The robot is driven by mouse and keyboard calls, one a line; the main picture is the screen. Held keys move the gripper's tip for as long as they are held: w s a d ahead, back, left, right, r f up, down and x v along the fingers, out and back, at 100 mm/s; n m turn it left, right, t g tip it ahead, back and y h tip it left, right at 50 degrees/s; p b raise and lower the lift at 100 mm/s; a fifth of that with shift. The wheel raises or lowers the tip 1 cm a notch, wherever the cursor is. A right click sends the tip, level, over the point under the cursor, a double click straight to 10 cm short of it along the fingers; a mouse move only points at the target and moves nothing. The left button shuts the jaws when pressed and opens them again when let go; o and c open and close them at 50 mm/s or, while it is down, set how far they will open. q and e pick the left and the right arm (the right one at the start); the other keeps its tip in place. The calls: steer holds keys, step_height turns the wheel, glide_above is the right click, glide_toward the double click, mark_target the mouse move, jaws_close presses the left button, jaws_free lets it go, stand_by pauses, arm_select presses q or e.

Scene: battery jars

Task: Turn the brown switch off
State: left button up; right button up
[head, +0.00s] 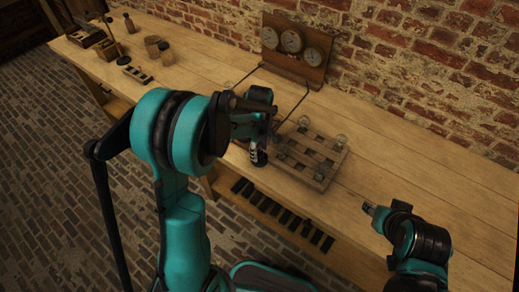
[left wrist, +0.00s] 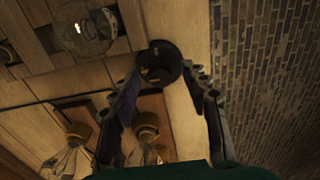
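I cannot pick out a brown switch for certain in either view. A small brown block with dark slots (head: 138,74) lies on the bench at the far left, too small to read. My left gripper (head: 264,138) is over the bench's front part, beside a wooden rack (head: 318,182). In the left wrist view its fingers (left wrist: 160,78) are apart, with a dark round-topped cylinder (left wrist: 160,62) between or just beyond their tips; contact is unclear. The cylinder (head: 258,156) shows dark with pale marks in the head view. My right gripper (head: 370,208) is over the bench at right, its opening unclear.
Glass jars sit on the rack, and glass pieces with brass-coloured necks (left wrist: 76,133) show close to the left fingers. Brown pots (head: 167,54) stand at left. The bench is clear at right.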

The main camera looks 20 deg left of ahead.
mark_target(259, 152)
arm_select(q)
step_height(259, 152, up, 12)
stand_by(0.6)
stand_by(0.4)
steer(key=s+d+r+m+t, duration=0.1)
steer(key=s+m+t, duration=0.2)
steer(key=s+m, duration=0.4)
steer(key=s+d+r+m+t, duration=0.1)
steer(key=s+m+t, duration=0.3)
steer(key=s+m, duration=0.4)
steer(key=shift+s+d, duration=0.3)
steer(key=shift+s, duration=0.5)
